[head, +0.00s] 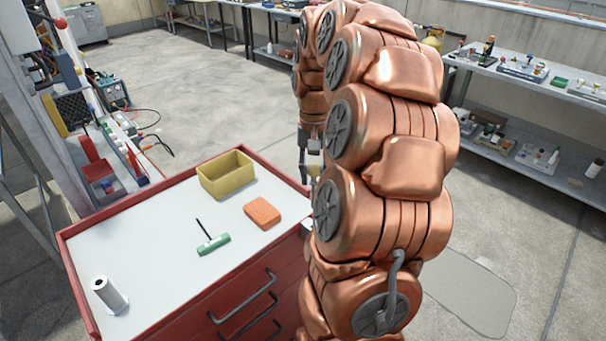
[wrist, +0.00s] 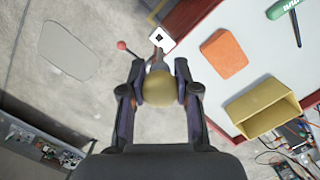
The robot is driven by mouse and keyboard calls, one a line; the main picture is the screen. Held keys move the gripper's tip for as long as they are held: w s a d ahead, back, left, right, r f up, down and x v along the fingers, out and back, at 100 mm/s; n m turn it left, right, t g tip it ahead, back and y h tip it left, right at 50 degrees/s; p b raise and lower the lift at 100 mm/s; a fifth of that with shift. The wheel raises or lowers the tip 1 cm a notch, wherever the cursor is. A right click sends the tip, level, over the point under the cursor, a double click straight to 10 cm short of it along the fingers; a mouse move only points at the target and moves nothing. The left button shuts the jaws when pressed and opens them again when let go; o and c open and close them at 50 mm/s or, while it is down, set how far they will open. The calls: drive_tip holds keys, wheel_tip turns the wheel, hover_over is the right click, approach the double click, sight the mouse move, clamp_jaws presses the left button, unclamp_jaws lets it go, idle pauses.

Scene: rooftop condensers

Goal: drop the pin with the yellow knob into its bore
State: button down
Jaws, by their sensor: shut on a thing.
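My gripper (wrist: 160,76) is shut on the yellow knob (wrist: 160,89), with one finger on each side of it. A short grey piece of the pin (wrist: 157,62) shows beyond the knob; the rest of the pin is hidden behind it. A white square plate with a dark square opening (wrist: 160,39) lies just past the pin, beside the cabinet edge; it may be the bore. I cannot tell whether the pin touches it. In the head view my copper arm hides most of the gripper, beyond the cabinet's right side.
The red cabinet's white top (head: 150,235) carries a yellow bin (head: 226,178), an orange sponge (head: 262,213), a green T-handle tool (head: 213,244) and a metal cylinder (head: 108,295). A red-tipped rod (wrist: 121,45) sticks out near the plate. Open floor lies beside the cabinet.

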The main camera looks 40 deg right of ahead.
sight(315, 183)
drive_tip(key=shift+s+d, duration=0.1)
drive_tip(key=shift+d, duration=0.05)
drive_tip(key=shift+f, duration=0.15)
drive_tip(key=shift+f+b, duration=0.55)
drive_tip(key=shift+f, duration=2.15)
wheel_tip(315, 183, down, 8)
drive_tip(key=b, duration=0.5)
drive_tip(key=shift+f, duration=0.25)
idle(3.0)
drive_tip(key=c, duration=0.8)
unclamp_jaws()
drive_tip(key=shift+o, duration=0.2)
